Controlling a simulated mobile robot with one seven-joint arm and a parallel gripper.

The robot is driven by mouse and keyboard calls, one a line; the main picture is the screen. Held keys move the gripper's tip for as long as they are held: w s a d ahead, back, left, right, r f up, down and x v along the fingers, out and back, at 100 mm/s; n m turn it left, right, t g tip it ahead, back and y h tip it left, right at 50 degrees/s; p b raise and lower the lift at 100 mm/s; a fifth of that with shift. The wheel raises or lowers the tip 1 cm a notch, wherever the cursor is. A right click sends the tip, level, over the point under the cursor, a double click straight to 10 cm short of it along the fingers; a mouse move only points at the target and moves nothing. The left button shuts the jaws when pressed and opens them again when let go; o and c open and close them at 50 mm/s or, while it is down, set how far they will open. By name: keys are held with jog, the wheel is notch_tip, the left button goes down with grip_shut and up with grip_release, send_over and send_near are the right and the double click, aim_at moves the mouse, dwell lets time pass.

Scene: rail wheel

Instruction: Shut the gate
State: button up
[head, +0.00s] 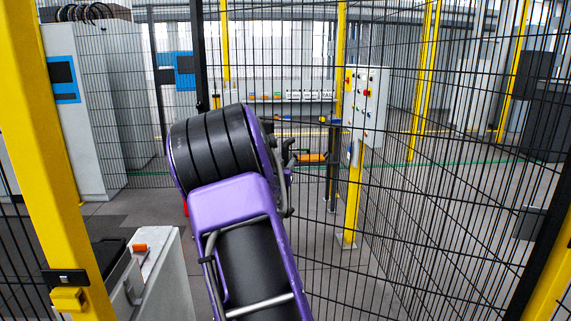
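A dark wire-mesh panel with a black frame, which looks like the gate (430,200), fills the middle and right. Its black upright edge stands near the top centre-left, and another dark upright lies along the yellow post at the lower right. An opening lies between the left yellow post (40,130) and the mesh. A yellow latch block with a black piece (68,298) sits low on that post. My purple and black arm reaches up through the middle and covers part of the view.
A white control box (368,105) with coloured buttons stands on a yellow post beyond the mesh. Grey cabinets (85,110) stand at the back left. A pale machine box (160,270) with an orange part is close at the lower left. Grey floor shows beyond the mesh.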

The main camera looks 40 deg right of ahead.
grip_shut()
dwell(1.1)
